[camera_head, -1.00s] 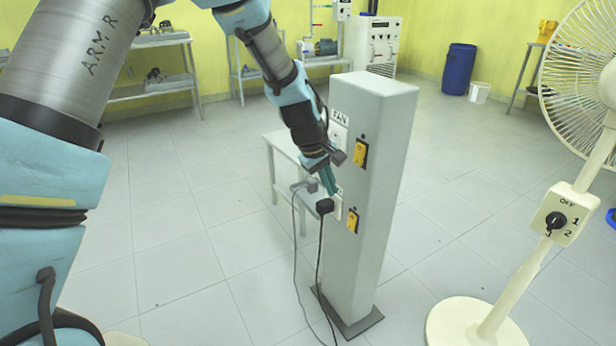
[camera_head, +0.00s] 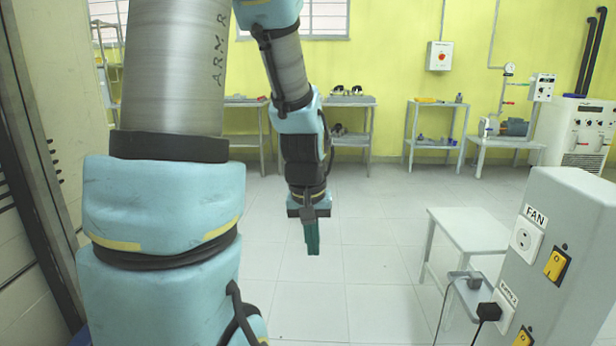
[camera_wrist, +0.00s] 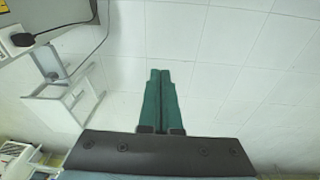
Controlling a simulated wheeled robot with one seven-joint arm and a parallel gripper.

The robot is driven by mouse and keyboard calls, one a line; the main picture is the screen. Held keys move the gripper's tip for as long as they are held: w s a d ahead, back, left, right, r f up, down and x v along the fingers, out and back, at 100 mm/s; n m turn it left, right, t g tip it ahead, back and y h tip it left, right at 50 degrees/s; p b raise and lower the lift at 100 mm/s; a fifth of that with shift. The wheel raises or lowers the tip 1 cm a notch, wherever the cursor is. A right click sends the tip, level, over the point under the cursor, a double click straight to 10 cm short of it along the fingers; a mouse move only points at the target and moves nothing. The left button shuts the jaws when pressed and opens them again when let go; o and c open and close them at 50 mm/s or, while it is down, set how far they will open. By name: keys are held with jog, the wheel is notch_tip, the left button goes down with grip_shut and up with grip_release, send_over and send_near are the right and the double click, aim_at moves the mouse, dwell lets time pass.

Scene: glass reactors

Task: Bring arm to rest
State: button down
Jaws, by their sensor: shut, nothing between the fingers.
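My arm (camera_head: 175,70) hangs in front of the head camera, its forearm bent down from the top. My gripper (camera_head: 313,250) points down over open floor, left of the grey pedestal, with its green fingers together and empty. In the wrist view my gripper (camera_wrist: 160,75) shows its two green fingers side by side with nothing between them, against bare floor tiles.
The grey pedestal (camera_head: 585,215) has a FAN socket (camera_head: 526,238), yellow switches and a black plug (camera_head: 488,312) in its lower socket. A small white table (camera_head: 470,228) stands beside it. Shelves line the yellow back wall. The floor (camera_head: 370,270) around my gripper is clear.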

jog(key=s+a+r+p, duration=0.2)
jog(key=s+a, duration=0.3)
jog(key=a, duration=0.3)
notch_tip(320, 180, up, 14)
jog(key=p, duration=1.3)
jog(key=shift+w+y, duration=0.35)
jog(key=shift+y, duration=0.05)
